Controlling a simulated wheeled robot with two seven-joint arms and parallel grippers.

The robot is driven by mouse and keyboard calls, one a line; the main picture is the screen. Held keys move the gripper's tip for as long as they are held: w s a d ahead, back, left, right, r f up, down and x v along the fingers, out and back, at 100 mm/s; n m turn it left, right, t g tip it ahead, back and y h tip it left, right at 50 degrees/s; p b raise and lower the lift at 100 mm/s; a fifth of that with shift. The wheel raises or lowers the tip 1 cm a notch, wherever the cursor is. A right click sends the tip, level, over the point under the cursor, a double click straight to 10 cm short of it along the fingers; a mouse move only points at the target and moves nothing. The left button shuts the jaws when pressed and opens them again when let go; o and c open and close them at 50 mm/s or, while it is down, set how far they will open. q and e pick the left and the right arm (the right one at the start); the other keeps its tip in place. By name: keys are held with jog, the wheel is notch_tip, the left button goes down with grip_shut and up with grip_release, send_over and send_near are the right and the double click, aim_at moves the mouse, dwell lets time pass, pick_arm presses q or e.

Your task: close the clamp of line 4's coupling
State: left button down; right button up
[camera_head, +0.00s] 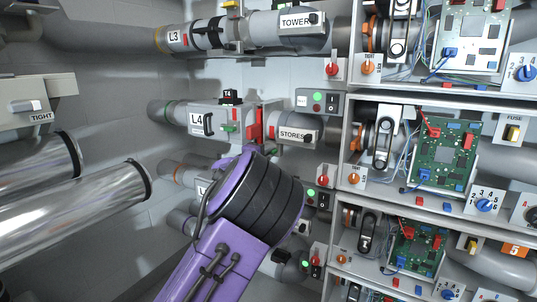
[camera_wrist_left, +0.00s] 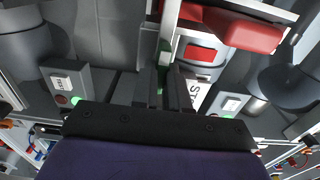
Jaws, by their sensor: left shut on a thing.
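Line 4's coupling (camera_head: 218,118) is a pale housing labelled L4 with a dark handle, between a green-ringed pipe on the left and the STORES pipe on the right. A red lever-like part (camera_head: 254,125) stands upright at its right end; I cannot tell whether the clamp is closed. In the left wrist view a large red part (camera_wrist_left: 245,30) shows at upper right. My left gripper (camera_wrist_left: 164,90) is shut on a slim green piece (camera_wrist_left: 163,55) at the coupling. In the head view my purple left wrist hides the fingers. My right gripper is out of view.
Line 3's pipe with the TOWER label (camera_head: 293,22) runs above. The STORES label (camera_head: 291,133) and a panel with lights (camera_head: 318,103) lie to the right. Shelves with circuit boards (camera_head: 442,150) fill the far right. Shiny pipes (camera_head: 75,205) occupy the lower left.

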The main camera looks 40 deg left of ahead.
pick_arm(q)
jog(key=shift+f, duration=0.1)
jog(key=c, duration=1.1)
grip_release()
jog(key=shift+c, duration=0.2)
jog(key=shift+s, duration=0.1)
jog(key=v, duration=1)
jog(key=shift+s+b, duration=0.2)
jog(key=shift+b, duration=0.1)
